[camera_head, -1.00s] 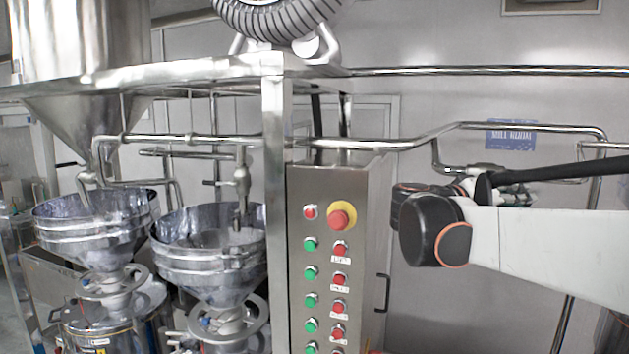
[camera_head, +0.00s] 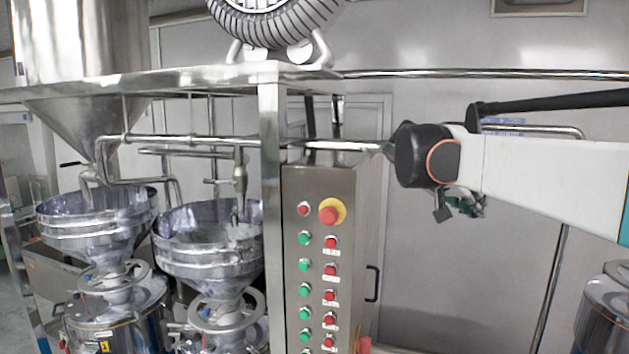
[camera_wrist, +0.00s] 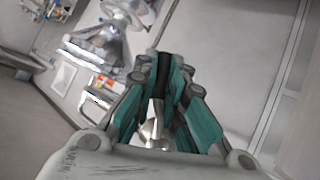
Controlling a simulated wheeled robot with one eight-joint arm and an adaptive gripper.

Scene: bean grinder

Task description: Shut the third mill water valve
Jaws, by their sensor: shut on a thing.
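My gripper (camera_wrist: 162,72) shows in the wrist view with its teal-padded fingers drawn close together. It is shut on a dark, narrow piece (camera_wrist: 178,108), which looks like the black valve handle. A shiny metal part (camera_wrist: 152,130) shows between the fingers near the palm, probably part of the valve or its pipe. In the head view my gripper (camera_head: 460,205) hangs below and behind my arm, beside the wall pipe. My arm hides the valve there, so its handle angle cannot be told.
A steel control box (camera_head: 325,190) with red and green buttons stands left of my arm. Steel pipes (camera_head: 545,130) run along the wall. Two mill bowls (camera_head: 205,240) stand at left, and a metal drum (camera_head: 607,310) is at lower right.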

